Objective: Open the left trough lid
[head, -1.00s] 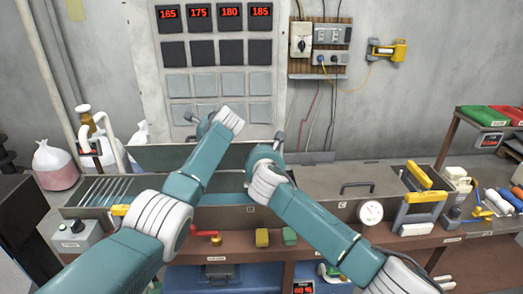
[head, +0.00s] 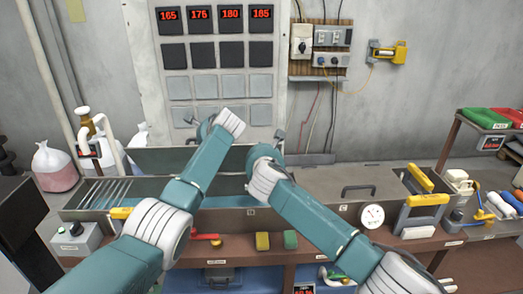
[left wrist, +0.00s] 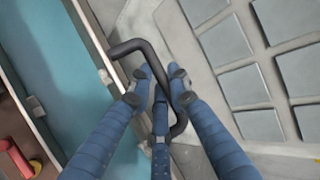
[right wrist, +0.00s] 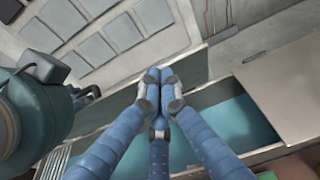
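The left trough lid (head: 160,159) stands raised, about upright, along the back of the left trough (head: 70,214). The trough is uncovered and shows blue-green liquid (left wrist: 45,60) in the left wrist view. My left gripper (left wrist: 160,78) has its fingers closed around the dark bent lid handle (left wrist: 127,47) behind the raised lid. In the head view my left forearm mostly hides that gripper. My right gripper (right wrist: 158,82) is shut with its fingertips together, in front of the lid's inner face above the trough. No object shows between its fingertips.
The right lid (head: 320,180) lies flat with its own handle (head: 358,188). A red lever (head: 206,237) and sponges (head: 262,240) are in front. A wall panel (head: 205,85) rises close behind the lid.

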